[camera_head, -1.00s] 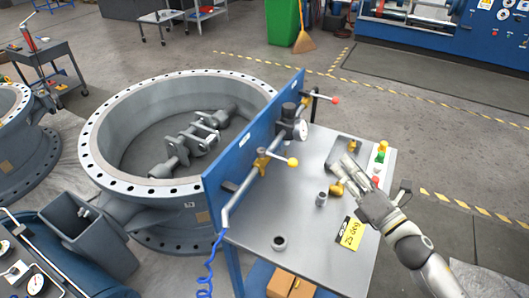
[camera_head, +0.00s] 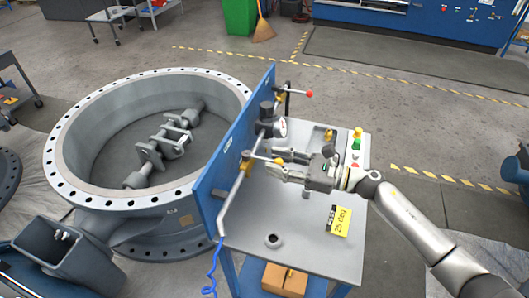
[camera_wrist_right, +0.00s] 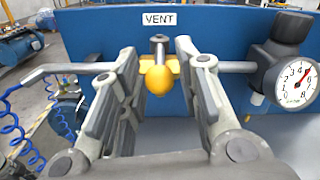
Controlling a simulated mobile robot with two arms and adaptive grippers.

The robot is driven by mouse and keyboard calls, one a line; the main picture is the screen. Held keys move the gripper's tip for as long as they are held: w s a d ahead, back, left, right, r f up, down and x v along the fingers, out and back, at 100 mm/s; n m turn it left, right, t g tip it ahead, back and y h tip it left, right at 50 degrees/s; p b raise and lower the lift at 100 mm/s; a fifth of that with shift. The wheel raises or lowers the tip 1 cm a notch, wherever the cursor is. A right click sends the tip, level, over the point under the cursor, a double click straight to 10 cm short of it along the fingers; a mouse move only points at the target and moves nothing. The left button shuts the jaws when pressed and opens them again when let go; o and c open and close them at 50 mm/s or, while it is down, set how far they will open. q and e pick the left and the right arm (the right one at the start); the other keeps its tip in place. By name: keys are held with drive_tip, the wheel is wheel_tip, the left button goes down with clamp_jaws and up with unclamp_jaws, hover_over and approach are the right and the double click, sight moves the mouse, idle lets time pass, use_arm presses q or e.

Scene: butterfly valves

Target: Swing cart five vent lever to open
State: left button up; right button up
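The vent lever's round yellow knob (camera_head: 279,161) sticks out from the blue panel (camera_head: 231,163) on the cart; it also shows in the right wrist view (camera_wrist_right: 159,82). A "VENT" label (camera_wrist_right: 164,19) sits on the panel above it. My right gripper (camera_head: 273,162) is open, with its fingers reaching toward the panel. In the right wrist view (camera_wrist_right: 157,60) the knob appears between the two fingers, with visible gaps on both sides. My left gripper is not in view.
A pressure gauge (camera_wrist_right: 295,84) sits right of the vent lever. A red-knobbed lever (camera_head: 309,94) is farther back on the panel. The grey cart top (camera_head: 310,252) holds a yellow "25 deg" card (camera_head: 339,221) and a small ring (camera_head: 273,241). A large flanged valve ring (camera_head: 62,170) stands at left.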

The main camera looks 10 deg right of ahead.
sight(264, 158)
drive_tip(key=shift+p+x, duration=0.55)
drive_tip(key=shift+x, duration=1.35)
clamp_jaws()
drive_tip(key=shift+a, duration=0.1)
